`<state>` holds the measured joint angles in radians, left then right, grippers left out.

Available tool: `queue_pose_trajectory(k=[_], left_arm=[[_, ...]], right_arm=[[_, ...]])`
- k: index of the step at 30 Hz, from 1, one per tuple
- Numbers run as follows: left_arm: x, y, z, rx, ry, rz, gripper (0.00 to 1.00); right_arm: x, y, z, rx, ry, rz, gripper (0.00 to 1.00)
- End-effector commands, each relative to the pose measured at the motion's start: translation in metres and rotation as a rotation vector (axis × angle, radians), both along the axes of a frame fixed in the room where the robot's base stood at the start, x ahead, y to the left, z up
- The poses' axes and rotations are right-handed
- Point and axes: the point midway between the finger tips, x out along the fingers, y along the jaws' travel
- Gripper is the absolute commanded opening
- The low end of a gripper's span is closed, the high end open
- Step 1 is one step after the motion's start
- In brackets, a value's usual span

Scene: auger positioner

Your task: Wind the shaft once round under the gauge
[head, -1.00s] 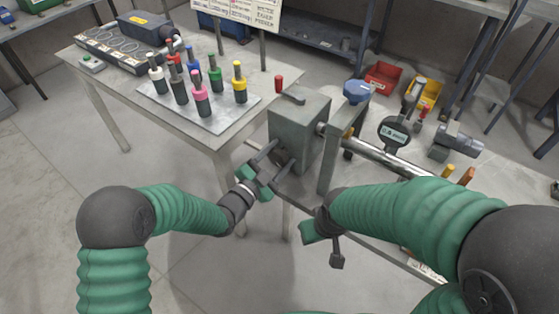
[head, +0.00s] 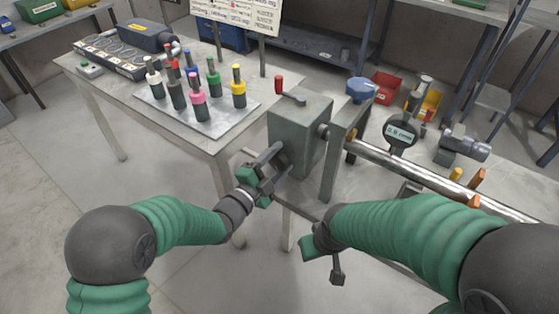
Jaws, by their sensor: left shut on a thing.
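The silver shaft (head: 430,174) runs from the grey box (head: 299,135) toward the right edge, passing a grey upright plate. The gauge (head: 401,134), round and dark with a small lit display, stands over the shaft. My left gripper (head: 276,166) is at the box's left face, shut on a dark part there that its fingers mostly hide. I cannot make out that part's shape. My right gripper (head: 322,262) hangs low in front of the bench, apart from the shaft. Its fingers are seen too edge-on to tell whether they are open.
A tray (head: 160,107) of coloured-top tools lies on the left table. Red (head: 387,87) and yellow bins stand behind.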

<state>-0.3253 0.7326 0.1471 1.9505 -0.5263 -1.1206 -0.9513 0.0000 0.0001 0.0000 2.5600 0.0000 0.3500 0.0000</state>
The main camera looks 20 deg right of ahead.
Motion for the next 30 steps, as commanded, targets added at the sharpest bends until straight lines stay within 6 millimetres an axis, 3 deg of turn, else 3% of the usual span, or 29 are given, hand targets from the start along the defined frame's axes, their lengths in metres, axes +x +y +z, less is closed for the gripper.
queue_pose_trajectory(k=[5,6,10,22,30], left_arm=[[-0.004,-0.001,-0.007,0.009,0.014,-0.007,0.14],[-0.004,-0.001,-0.007,0.009,0.014,-0.007,0.56],[-0.003,-0.001,-0.006,0.007,0.012,-0.006,0.73],[-0.006,0.006,-0.003,0.003,0.007,-0.002,0.74],[-0.047,0.060,-0.002,0.006,0.009,0.000,0.74]], right_arm=[[0.000,0.000,0.000,0.000,0.000,0.000,0.42],[0.000,0.000,0.000,0.000,0.000,0.000,0.42],[0.000,0.000,0.000,0.000,0.000,0.000,0.42],[0.000,0.000,0.001,0.000,0.000,0.000,0.42],[0.000,0.000,0.008,0.000,0.000,0.000,0.42]])
